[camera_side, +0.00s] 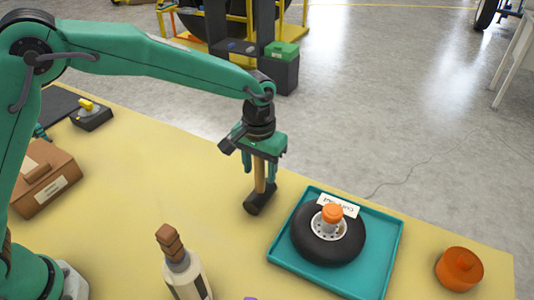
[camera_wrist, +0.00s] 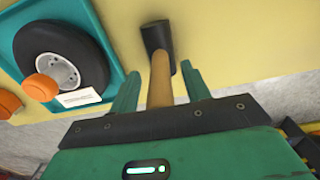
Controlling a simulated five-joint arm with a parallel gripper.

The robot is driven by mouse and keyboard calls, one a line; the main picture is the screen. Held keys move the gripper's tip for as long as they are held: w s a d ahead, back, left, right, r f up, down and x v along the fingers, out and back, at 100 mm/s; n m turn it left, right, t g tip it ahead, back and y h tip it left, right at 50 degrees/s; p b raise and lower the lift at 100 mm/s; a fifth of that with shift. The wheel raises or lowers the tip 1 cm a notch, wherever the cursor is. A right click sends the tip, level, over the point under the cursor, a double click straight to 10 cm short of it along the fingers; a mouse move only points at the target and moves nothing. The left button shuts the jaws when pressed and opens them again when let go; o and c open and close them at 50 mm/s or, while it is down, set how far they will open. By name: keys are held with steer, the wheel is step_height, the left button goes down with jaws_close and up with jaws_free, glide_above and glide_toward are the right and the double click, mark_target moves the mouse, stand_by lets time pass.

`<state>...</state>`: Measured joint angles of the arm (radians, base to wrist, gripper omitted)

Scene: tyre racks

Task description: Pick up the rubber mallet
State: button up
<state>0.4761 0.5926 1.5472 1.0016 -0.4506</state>
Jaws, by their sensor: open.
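The rubber mallet has a black head (camera_side: 260,198) and a tan wooden handle (camera_side: 260,174). Its head is at the yellow table surface and its handle points up toward my gripper (camera_side: 260,163). In the wrist view, the black head (camera_wrist: 158,37) and the handle (camera_wrist: 160,82) show between the two green fingers of my gripper (camera_wrist: 160,82). The fingers are open, with gaps on both sides of the handle. The upper end of the handle is hidden by the gripper body.
A teal tray (camera_side: 282,258) holding a black tyre (camera_side: 305,250) with an orange-capped hub stands right of the mallet. A bottle (camera_side: 184,272) stands in front. An orange pot (camera_side: 459,268) is at far right, a brown box (camera_side: 40,180) at left. The table's middle left is clear.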

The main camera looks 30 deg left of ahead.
steer(key=shift+f, duration=0.4)
steer(key=shift+r, duration=0.1)
jaws_close()
steer(key=shift+r, duration=0.15)
steer(key=shift+r, duration=0.5)
step_height(320, 180, up, 3)
steer(key=shift+s+d+r, duration=0.1)
steer(key=shift+s+d, duration=0.05)
steer(key=s+d+r, duration=0.5)
steer(key=s+r, duration=0.1)
steer(key=s, duration=0.3)
steer(key=shift+s+d+r, duration=0.25)
steer(key=shift+s+d, duration=0.1)
steer(key=shift+d, duration=0.05)
